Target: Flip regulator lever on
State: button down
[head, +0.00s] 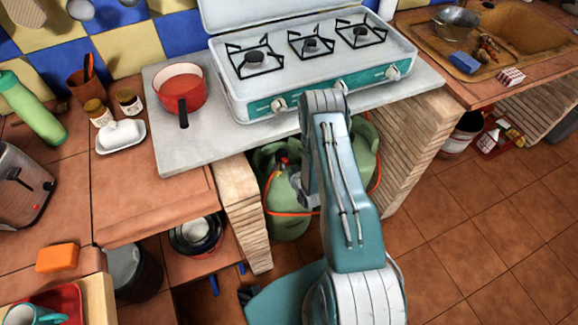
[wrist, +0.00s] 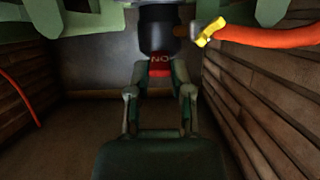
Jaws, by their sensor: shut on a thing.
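The regulator (wrist: 160,30) is a dark, rounded body at the top middle of the wrist view. Its red lever (wrist: 160,68), with upside-down white letters, shows below the dark body. My gripper (wrist: 158,76) is shut on the lever, with one finger on each side. An orange hose (wrist: 265,36) with a yellow end piece (wrist: 209,31) runs off to the right of the regulator. In the head view, the green gas cylinder (head: 288,227) stands under the counter, and my arm hides part of it. My fingertips are not clear there.
Brick walls (wrist: 250,100) bound the cylinder's space on both sides. The stone counter (head: 185,142) above it bears a white stove (head: 233,98) and a red pan (head: 181,86). A pot stack (head: 196,234) sits on the shelf at left. Tiled floor (head: 470,235) is open at right.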

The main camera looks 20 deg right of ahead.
jog(key=shift+w+r+g, duration=0.25)
jog(key=shift+r+g, duration=0.15)
jog(key=shift+g, duration=0.3)
jog(key=shift+w+r+g, duration=0.15)
jog(key=shift+r+g, duration=0.15)
jog(key=shift+g, duration=0.5)
jog(key=shift+w+r+g, duration=0.15)
jog(key=shift+r+g, duration=0.1)
jog(key=shift+g, duration=0.55)
jog(key=c, duration=0.5)
grip_release()
jog(key=v, duration=1.1)
jog(key=shift+s+r, duration=0.25)
jog(key=shift+s, duration=0.1)
